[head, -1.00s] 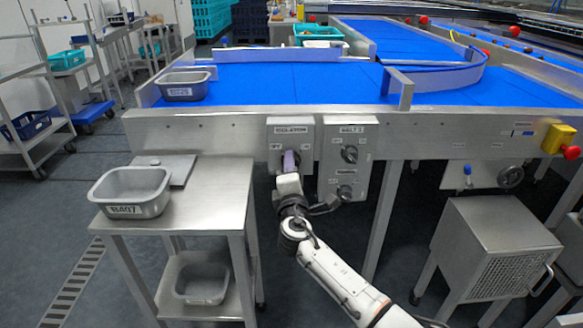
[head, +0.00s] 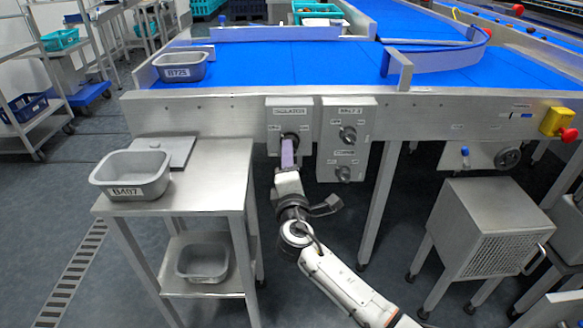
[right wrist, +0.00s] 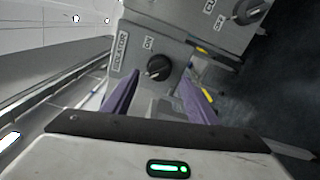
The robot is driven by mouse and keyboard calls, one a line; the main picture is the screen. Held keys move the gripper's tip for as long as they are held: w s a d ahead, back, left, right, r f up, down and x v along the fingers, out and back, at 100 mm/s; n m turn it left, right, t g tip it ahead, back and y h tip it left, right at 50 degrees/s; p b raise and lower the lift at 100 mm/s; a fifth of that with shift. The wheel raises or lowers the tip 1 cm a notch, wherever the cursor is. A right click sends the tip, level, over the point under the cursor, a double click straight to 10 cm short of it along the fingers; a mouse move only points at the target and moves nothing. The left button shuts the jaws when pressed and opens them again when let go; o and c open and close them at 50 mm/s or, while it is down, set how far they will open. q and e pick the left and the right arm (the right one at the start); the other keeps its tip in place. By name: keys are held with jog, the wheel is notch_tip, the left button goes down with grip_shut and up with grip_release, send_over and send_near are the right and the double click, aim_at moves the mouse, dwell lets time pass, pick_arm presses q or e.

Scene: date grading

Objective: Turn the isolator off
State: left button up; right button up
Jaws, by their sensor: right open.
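The isolator is a grey box (head: 289,113) labelled ISOLATOR on the front of the conveyor frame. Its black rotary knob (head: 290,139) shows just above my right gripper's fingers. In the right wrist view the knob (right wrist: 158,67) is clear of the fingers, with the ON mark beside it. I cannot tell for sure which mark its pointer faces. My right gripper (right wrist: 159,99) is open and empty, its two purple fingers apart in front of and below the knob. In the head view this gripper (head: 288,153) is seen edge-on. My left gripper is out of view.
A second grey box (head: 347,112) with two black knobs sits just right of the isolator. A steel side table (head: 214,185) with a grey tub (head: 131,176) stands to the left. A yellow box with a red button (head: 568,134) is at far right.

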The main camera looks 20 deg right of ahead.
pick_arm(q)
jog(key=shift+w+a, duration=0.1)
pick_arm(e)
jog(key=shift+v, duration=2.35)
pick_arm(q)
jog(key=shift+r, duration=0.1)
pick_arm(e)
jog(key=shift+f, duration=0.1)
jog(key=s+a+f+m+g+y+p, duration=0.1)
jog(key=s+f+m+g+y+p, duration=0.3)
jog(key=s+f, duration=0.55)
jog(key=s+a+f+m+g+y+p, duration=0.1)
jog(key=s+f+m+g+y+p, duration=0.3)
jog(key=s, duration=0.9)
jog(key=s+f+m+p, duration=0.1)
jog(key=s+m+p, duration=0.2)
jog(key=s+m, duration=0.4)
jog(key=s, duration=0.4)
jog(key=shift+s+a+g, duration=0.2)
jog(key=shift+a+g, duration=0.2)
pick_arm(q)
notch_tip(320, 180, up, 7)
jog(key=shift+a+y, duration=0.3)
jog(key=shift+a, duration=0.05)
pick_arm(e)
jog(key=shift+f, duration=0.1)
jog(key=shift+c, duration=0.2)
